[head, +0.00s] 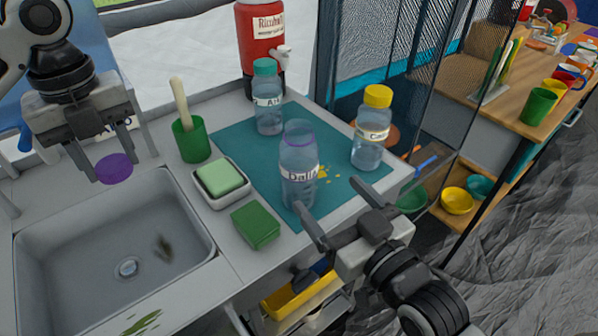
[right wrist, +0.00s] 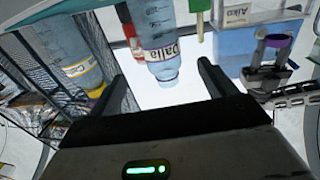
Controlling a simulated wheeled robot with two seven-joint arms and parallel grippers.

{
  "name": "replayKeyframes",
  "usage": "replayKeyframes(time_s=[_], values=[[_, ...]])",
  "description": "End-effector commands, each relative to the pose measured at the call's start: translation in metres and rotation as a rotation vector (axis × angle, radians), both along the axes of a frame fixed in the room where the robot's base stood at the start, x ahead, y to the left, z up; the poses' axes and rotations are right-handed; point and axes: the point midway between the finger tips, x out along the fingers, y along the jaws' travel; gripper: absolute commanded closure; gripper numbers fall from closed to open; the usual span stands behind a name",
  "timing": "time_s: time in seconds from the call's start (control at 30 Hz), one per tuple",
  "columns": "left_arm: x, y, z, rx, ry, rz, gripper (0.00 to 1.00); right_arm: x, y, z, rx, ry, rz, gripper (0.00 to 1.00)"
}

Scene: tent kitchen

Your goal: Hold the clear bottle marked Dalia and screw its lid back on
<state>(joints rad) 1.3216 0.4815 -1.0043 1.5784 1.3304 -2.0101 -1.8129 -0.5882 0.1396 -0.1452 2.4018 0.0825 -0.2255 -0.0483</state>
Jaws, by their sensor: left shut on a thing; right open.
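The clear bottle marked Dalia (head: 299,165) stands upright and lidless on the teal mat (head: 228,138), with a purple ring near its top. It also shows in the right wrist view (right wrist: 160,32), appearing upside down. The lid also shows in the right wrist view (right wrist: 278,40). My right gripper (head: 330,196) is open beside the Dalia bottle, on its near right side. In the right wrist view the bottle appears between the fingertips (right wrist: 162,72).
A teal-lidded bottle (head: 268,100) and a yellow-lidded bottle (head: 372,130) stand behind Dalia. A green cup (head: 190,140), a soap dish (head: 222,200) and a green sponge (head: 256,226) sit left of it. The sink (head: 60,270) is at left, and a red dispenser (head: 262,45) stands behind.

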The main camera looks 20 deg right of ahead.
Motion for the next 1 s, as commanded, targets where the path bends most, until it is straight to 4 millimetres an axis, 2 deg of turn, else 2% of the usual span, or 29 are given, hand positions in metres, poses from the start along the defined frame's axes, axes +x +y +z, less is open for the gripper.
replayKeyframes(time_s=[0.17, 0.4, 0.57, 1.0], values=[[0.000, 0.000, 0.001, 0.000, 0.000, 0.000, 0.78, 0.004, 0.001, 0.000, 0.000, 0.001, 0.000, 0.17], [0.000, 0.000, 0.007, 0.000, 0.000, 0.000, 0.78, 0.043, 0.009, 0.002, 0.001, -0.001, -0.001, 0.17], [0.000, 0.000, 0.009, 0.000, 0.000, 0.000, 0.78, 0.063, 0.014, 0.000, 0.001, 0.002, 0.000, 0.17], [0.000, 0.000, 0.009, 0.000, 0.000, 0.000, 0.78, 0.070, 0.016, 0.000, 0.000, 0.003, 0.000, 0.17]])
